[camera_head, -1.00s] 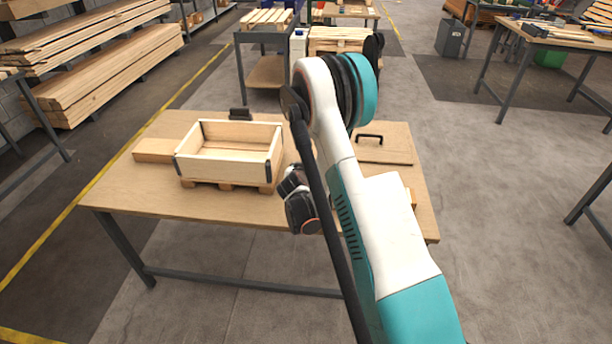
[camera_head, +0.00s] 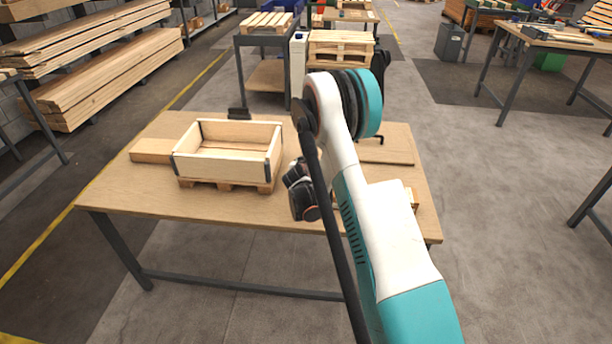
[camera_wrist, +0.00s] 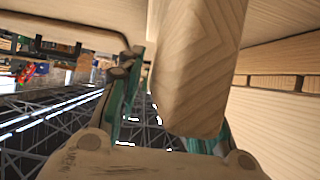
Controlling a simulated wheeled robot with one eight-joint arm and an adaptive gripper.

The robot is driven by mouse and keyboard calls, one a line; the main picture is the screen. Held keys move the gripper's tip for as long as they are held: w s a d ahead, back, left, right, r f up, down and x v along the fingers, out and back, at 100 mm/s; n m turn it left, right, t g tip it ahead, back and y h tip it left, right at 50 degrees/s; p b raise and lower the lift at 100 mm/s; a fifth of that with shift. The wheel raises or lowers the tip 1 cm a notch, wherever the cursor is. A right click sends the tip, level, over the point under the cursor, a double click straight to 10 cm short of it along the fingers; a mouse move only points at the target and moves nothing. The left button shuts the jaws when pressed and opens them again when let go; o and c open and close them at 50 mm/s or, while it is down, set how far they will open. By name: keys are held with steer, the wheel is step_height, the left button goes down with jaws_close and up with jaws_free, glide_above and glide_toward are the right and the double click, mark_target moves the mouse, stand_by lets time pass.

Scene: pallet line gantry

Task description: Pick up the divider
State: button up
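In the wrist view a pale wooden board (camera_wrist: 195,65), which looks like the divider, stands end-on between the fingers of my gripper (camera_wrist: 172,100). One teal finger is at its left. The other is mostly hidden behind its right side. I cannot tell whether both fingers touch it. In the head view my arm hides the fingers and most of what lies behind it. A small piece of pale wood (camera_head: 412,197) shows right of my arm on the table. The open wooden crate (camera_head: 228,167) stands on a small pallet at the table's left.
The wooden table (camera_head: 240,209) carries a flat block (camera_head: 150,151) left of the crate, a small dark object (camera_head: 239,113) behind it, and a flat board (camera_head: 390,153) with a dark handle at the right. The table front is mostly clear.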

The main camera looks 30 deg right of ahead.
jaws_close()
steer(key=shift+r, duration=0.1)
